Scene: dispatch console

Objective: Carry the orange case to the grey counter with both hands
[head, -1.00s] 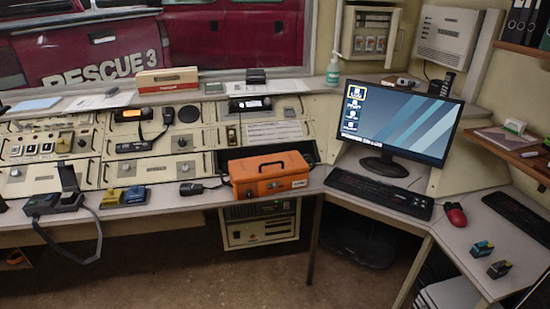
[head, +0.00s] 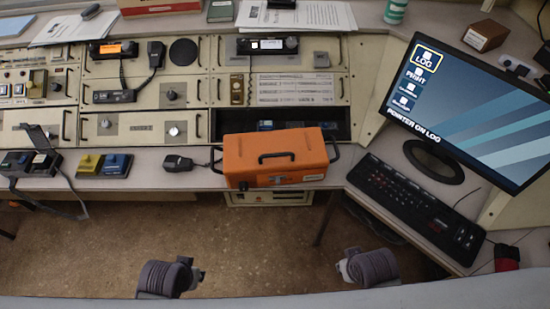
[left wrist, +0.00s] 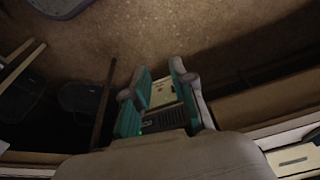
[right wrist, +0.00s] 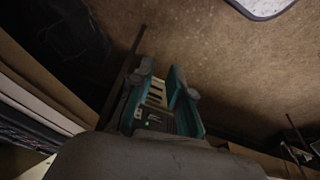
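The orange case (head: 275,156) sits flat on the front ledge of the console, in the middle of the head view. It has a dark top handle and a dark handle at each end. Grey worktop (head: 225,205) runs under and beside it; grey surface also continues at the right under the keyboard. My left gripper (left wrist: 158,72) and right gripper (right wrist: 159,68) are open and empty in their wrist views. In the head view both hands are low in front of the console, apart from the case, with their fingers mostly hidden.
A monitor (head: 470,110) and black keyboard (head: 415,208) stand right of the case. A hand microphone (head: 184,163) lies close to its left. Yellow and blue units (head: 104,164) and a corded device (head: 30,163) are farther left. Open floor (head: 250,250) lies before the console.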

